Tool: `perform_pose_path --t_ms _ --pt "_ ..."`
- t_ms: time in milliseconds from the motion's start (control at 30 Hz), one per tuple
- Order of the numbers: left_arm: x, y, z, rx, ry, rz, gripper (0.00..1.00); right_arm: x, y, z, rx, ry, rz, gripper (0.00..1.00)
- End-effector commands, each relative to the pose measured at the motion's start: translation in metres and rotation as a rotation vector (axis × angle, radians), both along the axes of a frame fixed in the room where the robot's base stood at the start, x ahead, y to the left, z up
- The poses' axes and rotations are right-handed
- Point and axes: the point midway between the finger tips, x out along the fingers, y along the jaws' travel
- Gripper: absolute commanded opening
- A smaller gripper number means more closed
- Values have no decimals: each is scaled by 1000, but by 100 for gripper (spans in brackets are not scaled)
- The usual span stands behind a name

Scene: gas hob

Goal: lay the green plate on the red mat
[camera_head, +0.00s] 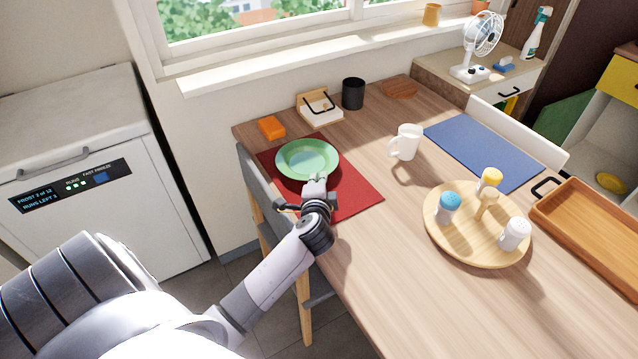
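The green plate (307,157) is round and shallow and looks about level. It shows over the back part of the red mat (357,197), at the left end of the wooden table. I cannot tell whether it rests on the mat or is held just above it. My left gripper (315,185) reaches in from the front and appears shut on the plate's near rim. The lower finger is hidden by the rim and the gripper body. My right gripper is not in view.
Behind the plate are an orange block (271,128), a napkin holder (320,108) and a black cup (353,93). A white mug (405,142) stands to the right, before a blue mat (484,152). A round board (472,248) holds several shakers. A grey chair (262,192) stands at the left edge.

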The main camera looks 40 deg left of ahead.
Motion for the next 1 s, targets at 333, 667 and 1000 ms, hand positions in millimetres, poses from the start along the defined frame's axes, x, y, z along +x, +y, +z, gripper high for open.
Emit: perform_pose_path --t_ms 333,667,1000 --pt "1 0 -5 2 -3 -1 0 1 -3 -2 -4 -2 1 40" --pt "0 0 -5 0 -2 0 13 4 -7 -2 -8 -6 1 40" --pt "-12 -9 1 -1 -2 -2 13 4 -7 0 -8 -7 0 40"
